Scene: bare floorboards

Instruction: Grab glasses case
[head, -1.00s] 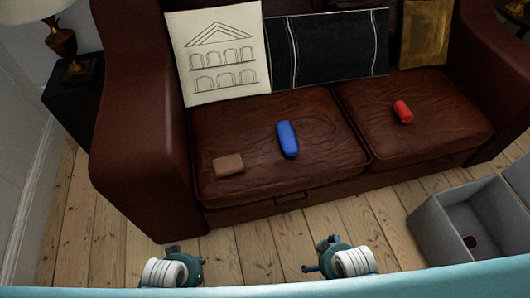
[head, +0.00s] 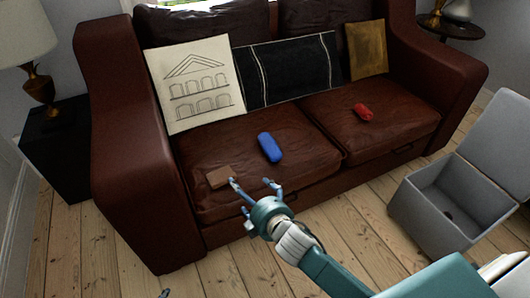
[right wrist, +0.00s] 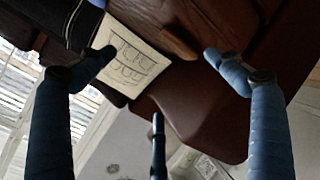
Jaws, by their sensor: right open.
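A blue rounded case (head: 270,147), which looks like the glasses case, lies on the left seat cushion of the brown leather sofa (head: 120,150). My right gripper (head: 254,186) is open and empty, in front of the sofa's front edge and nearer to me than the case. Its spread fingers also show in the right wrist view (right wrist: 163,62), with nothing between them that I can see held. Only a small tip of what looks like my left gripper (head: 165,294) shows at the bottom edge of the head view.
A brown wallet-like item (head: 219,177) lies left of the case, close to a right fingertip. A red item (head: 363,112) lies on the right cushion. Pillows (head: 290,72) line the backrest. An open grey box (head: 430,212) stands on the floor at right.

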